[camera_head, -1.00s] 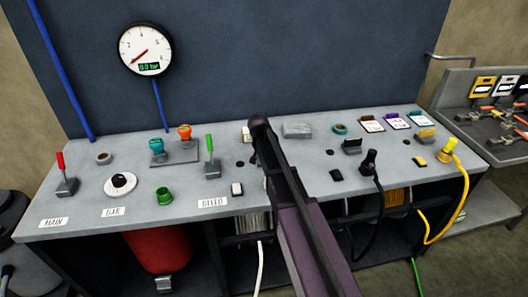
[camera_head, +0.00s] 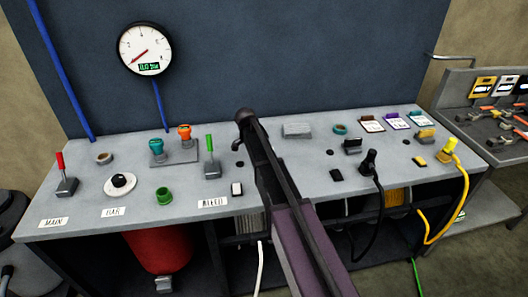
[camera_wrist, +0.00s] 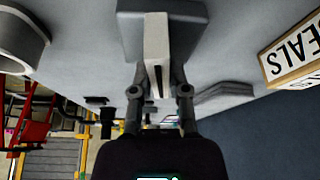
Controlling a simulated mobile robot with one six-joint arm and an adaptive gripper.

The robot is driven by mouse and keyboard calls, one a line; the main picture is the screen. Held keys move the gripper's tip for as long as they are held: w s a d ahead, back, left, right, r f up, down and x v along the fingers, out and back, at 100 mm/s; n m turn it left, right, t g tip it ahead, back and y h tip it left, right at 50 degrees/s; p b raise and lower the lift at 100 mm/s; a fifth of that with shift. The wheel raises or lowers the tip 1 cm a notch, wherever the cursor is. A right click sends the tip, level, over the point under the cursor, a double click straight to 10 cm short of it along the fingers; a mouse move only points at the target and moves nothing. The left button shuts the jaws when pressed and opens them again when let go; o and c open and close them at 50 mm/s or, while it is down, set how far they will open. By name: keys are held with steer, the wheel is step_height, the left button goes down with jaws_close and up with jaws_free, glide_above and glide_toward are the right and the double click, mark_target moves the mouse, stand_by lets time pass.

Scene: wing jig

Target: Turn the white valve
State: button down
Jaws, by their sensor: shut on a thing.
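The white valve (camera_wrist: 156,42) shows in the wrist view as a flat white handle on a grey body (camera_wrist: 190,14). My gripper (camera_wrist: 159,92) is shut on the handle, with one finger on each side of it. The handle's near end sits between the fingertips. In the head view my arm covers the valve and the gripper fingers. The dial gauge (camera_head: 145,48) on the blue back panel has a small green readout, too blurred to read surely.
A SEALS box (camera_wrist: 292,52) is close to the right in the wrist view. On the bench (camera_head: 100,208) stand a red lever (camera_head: 62,172), a green lever (camera_head: 210,155), teal (camera_head: 157,148) and orange (camera_head: 185,133) valves and a round knob (camera_head: 120,181). Black and yellow cables hang at right.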

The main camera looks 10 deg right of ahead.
steer(key=shift+m+g, duration=0.4)
steer(key=shift+m, duration=0.5)
steer(key=c, duration=0.6)
jaws_free()
steer(key=shift+n, duration=0.4)
